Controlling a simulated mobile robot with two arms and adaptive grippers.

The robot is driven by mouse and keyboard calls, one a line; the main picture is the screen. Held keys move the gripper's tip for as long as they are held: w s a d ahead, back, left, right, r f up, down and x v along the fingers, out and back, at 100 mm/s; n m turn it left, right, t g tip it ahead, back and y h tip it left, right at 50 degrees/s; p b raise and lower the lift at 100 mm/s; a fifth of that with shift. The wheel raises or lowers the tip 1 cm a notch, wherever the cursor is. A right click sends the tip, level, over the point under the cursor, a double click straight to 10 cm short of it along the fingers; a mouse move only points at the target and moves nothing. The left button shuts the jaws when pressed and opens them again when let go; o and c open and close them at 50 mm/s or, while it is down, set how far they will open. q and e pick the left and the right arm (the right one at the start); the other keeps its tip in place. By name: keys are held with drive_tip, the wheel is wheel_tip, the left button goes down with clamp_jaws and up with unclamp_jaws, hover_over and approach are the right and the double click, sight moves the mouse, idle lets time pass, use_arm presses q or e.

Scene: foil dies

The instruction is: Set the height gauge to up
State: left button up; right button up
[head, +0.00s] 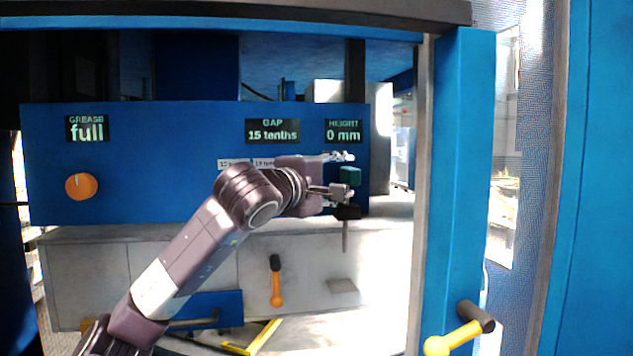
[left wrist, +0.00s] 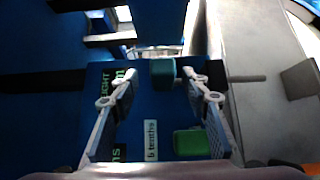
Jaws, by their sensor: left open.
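The height display (head: 343,131) on the blue panel reads 0 mm. Below it a teal block (head: 351,175) sits above a black piece at the panel's right edge; I take it for the height gauge's handle. In the left wrist view the teal block (left wrist: 163,72) shows between the fingertips. My left gripper (head: 347,174) is open, with one finger above the block and one below it; I cannot tell whether either touches. A second green block (left wrist: 190,143) shows nearer the wrist, partly behind a finger. My right gripper is not in view.
The gap display (head: 272,130) reads 15 tenths and the grease display (head: 87,128) reads full. An orange knob (head: 81,187) is on the panel's left. A lever with an orange grip (head: 277,290) hangs below. A blue post (head: 455,180) stands at right.

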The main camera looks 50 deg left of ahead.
use_arm(q)
drive_tip(key=v, duration=1)
drive_tip(key=shift+s, duration=0.15)
idle(0.4)
